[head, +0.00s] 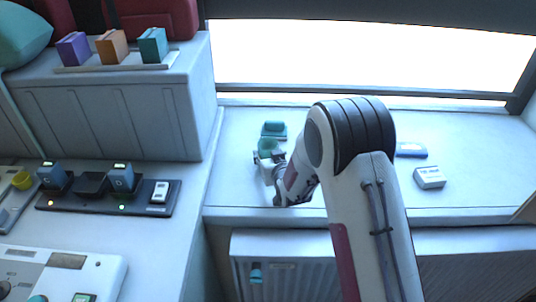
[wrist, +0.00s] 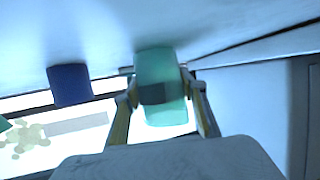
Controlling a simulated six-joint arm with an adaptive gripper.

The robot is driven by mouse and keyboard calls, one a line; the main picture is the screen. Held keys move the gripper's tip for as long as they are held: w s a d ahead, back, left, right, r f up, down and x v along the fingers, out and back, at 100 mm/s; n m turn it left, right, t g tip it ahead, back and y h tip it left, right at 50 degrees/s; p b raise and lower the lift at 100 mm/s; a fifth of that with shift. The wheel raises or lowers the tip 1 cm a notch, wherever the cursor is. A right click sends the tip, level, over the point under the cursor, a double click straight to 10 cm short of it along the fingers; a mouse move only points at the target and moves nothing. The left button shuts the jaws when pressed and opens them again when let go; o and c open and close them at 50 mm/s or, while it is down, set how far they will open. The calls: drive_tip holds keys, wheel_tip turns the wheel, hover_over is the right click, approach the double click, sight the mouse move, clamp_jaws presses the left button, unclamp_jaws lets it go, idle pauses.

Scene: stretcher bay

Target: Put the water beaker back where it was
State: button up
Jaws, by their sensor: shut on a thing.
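A green, see-through beaker (wrist: 160,62) with a dark patch is between the two fingers of my gripper (wrist: 158,92) in the wrist view. The fingers touch it on both sides. In the head view the beaker (head: 267,145) shows as a small teal shape at my gripper (head: 268,160), over the white counter by the window. My gripper is shut on it. The beaker's lower part is partly hidden by the gripper, and I cannot tell whether it touches the counter.
A blue item (head: 411,150) and a small white box (head: 429,177) lie right of my arm. A dark blue object (wrist: 69,85) shows in the wrist view. A black charger strip (head: 92,204) lies left.

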drive_tip(key=shift+f, duration=0.1)
drive_tip(key=o, duration=1.2)
drive_tip(key=shift+v, duration=6.05)
drive_tip(key=shift+d, duration=0.1)
